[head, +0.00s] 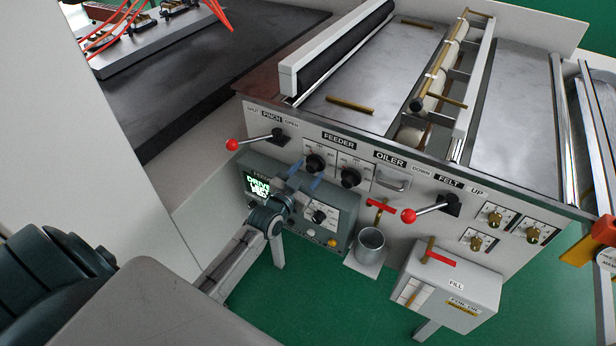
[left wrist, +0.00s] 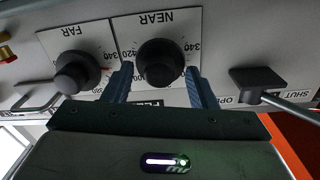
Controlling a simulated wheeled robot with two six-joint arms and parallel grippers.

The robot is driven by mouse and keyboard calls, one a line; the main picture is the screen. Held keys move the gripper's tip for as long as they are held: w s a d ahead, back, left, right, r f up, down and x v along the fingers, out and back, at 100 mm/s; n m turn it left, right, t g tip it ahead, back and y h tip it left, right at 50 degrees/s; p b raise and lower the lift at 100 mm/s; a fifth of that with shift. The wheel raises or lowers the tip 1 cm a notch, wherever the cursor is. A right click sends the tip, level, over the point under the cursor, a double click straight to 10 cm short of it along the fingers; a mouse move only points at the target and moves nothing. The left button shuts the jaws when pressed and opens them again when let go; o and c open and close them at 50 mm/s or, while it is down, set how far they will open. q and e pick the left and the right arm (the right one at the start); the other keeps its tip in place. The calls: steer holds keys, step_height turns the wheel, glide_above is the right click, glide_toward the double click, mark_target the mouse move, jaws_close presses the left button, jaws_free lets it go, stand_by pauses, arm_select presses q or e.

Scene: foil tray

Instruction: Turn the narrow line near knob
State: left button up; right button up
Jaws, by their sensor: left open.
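The NEAR knob (head: 314,163) is a round black knob on a white dial plate under the FEEDER label. In the left wrist view the NEAR knob (left wrist: 160,58) appears upside down, with dial numbers around it. My left gripper (head: 306,174) is open in front of this knob. In the left wrist view the blue fingers of my left gripper (left wrist: 158,70) stand one on each side of the knob, with visible gaps. Whether the tips reach its depth is unclear. My right gripper is not in view.
The FAR knob (head: 350,177) sits right beside the NEAR one. A red-balled PINCH lever (head: 255,140) is to the left and a handle (head: 391,181) to the right. A grey control box (head: 338,226) with a lit display juts out below, close to my left arm.

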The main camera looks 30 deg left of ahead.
arm_select(q)
steer(key=shift+w, duration=0.3)
steer(key=c, duration=1)
